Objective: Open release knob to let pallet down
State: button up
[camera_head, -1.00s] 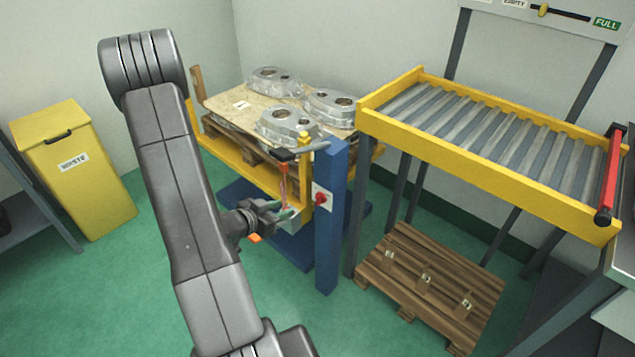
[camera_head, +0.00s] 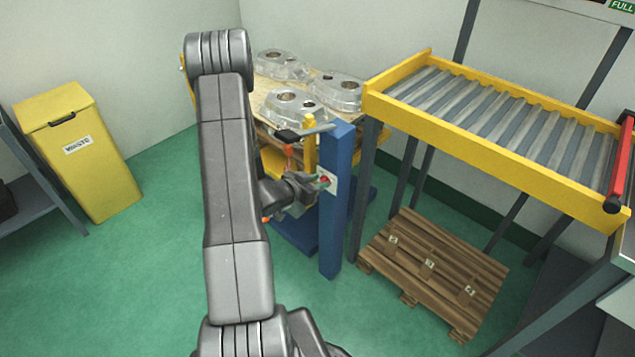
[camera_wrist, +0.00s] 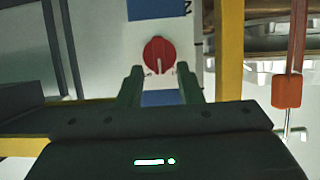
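The red release knob (camera_wrist: 159,55) sits on a white plate (camera_wrist: 115,52) in the wrist view, with a pale line pointing down toward the gripper. In the head view the knob (camera_head: 324,180) shows small on the blue post (camera_head: 335,225). My gripper (camera_wrist: 159,72) is open; its two fingertips are on either side of the knob's lower part, and I cannot tell whether they touch it. The pallet (camera_head: 262,100) with several aluminium castings (camera_head: 295,105) stands raised on the yellow lift behind the post.
A yellow waste bin (camera_head: 80,150) is at left; green floor is free between.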

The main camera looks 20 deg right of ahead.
jog(key=shift+d, duration=0.15)
grip_shut()
jog(key=shift+f+t+b, duration=0.2)
jog(key=shift+t+b, duration=0.1)
jog(key=shift+b, duration=0.45)
jog(key=m+t+b, duration=0.1)
jog(key=m+b, duration=0.1)
jog(key=b, duration=0.4)
jog(key=s+m+t+b, duration=0.1)
jog(key=m+b, duration=0.1)
jog(key=b, duration=0.3)
jog(key=m+t+b, duration=0.1)
jog(key=m+b, duration=0.1)
jog(key=b, duration=0.4)
jog(key=shift+s+d+f+t+y+b, duration=0.3)
jog(key=shift+d+f+t+y, duration=0.05)
jog(key=shift+t+y, duration=0.05)
jog(key=shift+r+b, duration=0.1)
jog(key=shift+b, duration=0.25)
